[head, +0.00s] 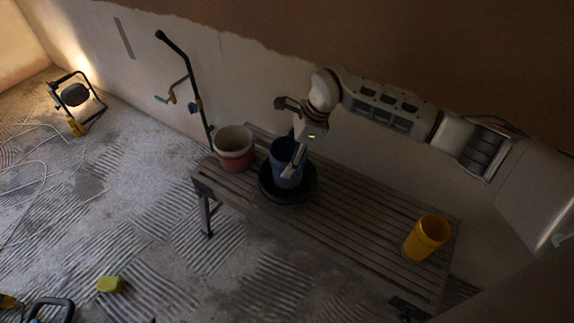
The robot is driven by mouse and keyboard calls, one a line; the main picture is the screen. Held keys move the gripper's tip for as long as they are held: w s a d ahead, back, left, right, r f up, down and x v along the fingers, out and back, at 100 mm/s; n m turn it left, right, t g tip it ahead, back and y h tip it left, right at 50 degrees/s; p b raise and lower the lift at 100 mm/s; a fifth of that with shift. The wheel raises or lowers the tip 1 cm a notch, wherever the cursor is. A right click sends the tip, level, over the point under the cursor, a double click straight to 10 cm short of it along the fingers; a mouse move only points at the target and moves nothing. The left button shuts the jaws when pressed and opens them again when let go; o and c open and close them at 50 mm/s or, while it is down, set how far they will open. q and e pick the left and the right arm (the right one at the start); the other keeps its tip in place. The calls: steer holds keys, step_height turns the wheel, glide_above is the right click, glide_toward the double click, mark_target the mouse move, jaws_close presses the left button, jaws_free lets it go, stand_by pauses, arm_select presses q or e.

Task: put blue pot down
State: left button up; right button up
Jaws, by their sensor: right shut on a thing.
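The blue pot (284,158) stands upright, in or just above a round black dish (301,196) on the slatted wooden bench. I cannot tell whether its base touches the dish. My right gripper (297,158) reaches down from the upper right and is shut on the pot at its near right side, covering part of its rim and wall. My left gripper is not in view.
A red and white pot (233,150) stands close by on the left end of the bench (350,215). A yellow pot (426,237) stands at the right end. Bench slats between the dish and the yellow pot are free. A plastered wall (250,75) runs behind.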

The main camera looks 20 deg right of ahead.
step_height(320, 180, down, 4)
steer(key=shift+s+b, duration=0.1)
steer(key=shift+b, duration=0.2)
steer(key=shift+f, duration=0.15)
steer(key=shift+r, duration=0.2)
steer(key=shift+f, duration=0.45)
steer(key=o, duration=1.2)
steer(key=shift+c, duration=0.2)
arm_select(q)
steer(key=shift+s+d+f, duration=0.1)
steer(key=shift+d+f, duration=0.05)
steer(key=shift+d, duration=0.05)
arm_select(e)
steer(key=shift+r, duration=0.1)
